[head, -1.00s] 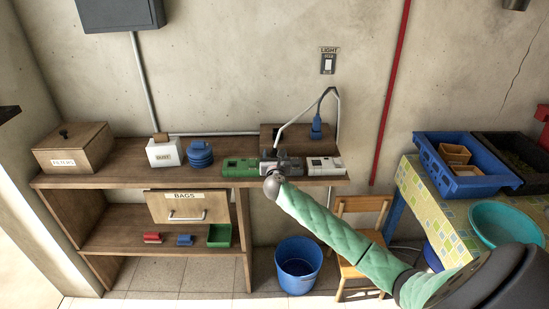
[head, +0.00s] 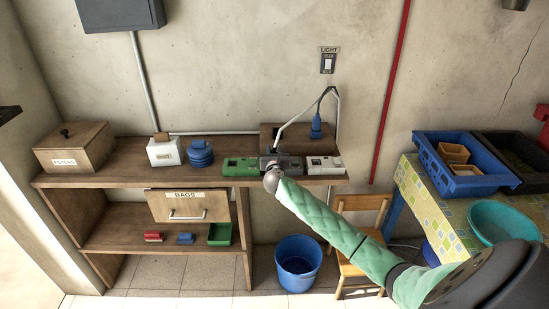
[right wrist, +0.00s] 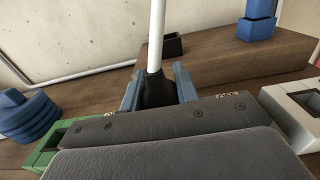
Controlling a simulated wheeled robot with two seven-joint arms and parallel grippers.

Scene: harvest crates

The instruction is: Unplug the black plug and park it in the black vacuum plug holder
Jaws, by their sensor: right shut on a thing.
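The black plug (right wrist: 155,91), with a white cable rising from its top, stands upright between the two blue-grey fingers of my right gripper (right wrist: 158,88), which is shut on it. In the head view my right gripper (head: 271,172) is over the black socket unit (head: 291,164), between the green and white units on the shelf top. My own grey hand hides the plug's lower end, so I cannot tell whether it is still seated. A small black open holder (right wrist: 173,45), seemingly the vacuum plug holder, sits on the wooden block behind. My left gripper is not in view.
The green unit (head: 239,167) and white unit (head: 325,165) flank the socket unit closely. A blue plug (head: 316,129) stands on the wooden block (head: 270,132) behind. The white cable (head: 297,117) loops above. Blue discs (head: 199,154) stand to the left.

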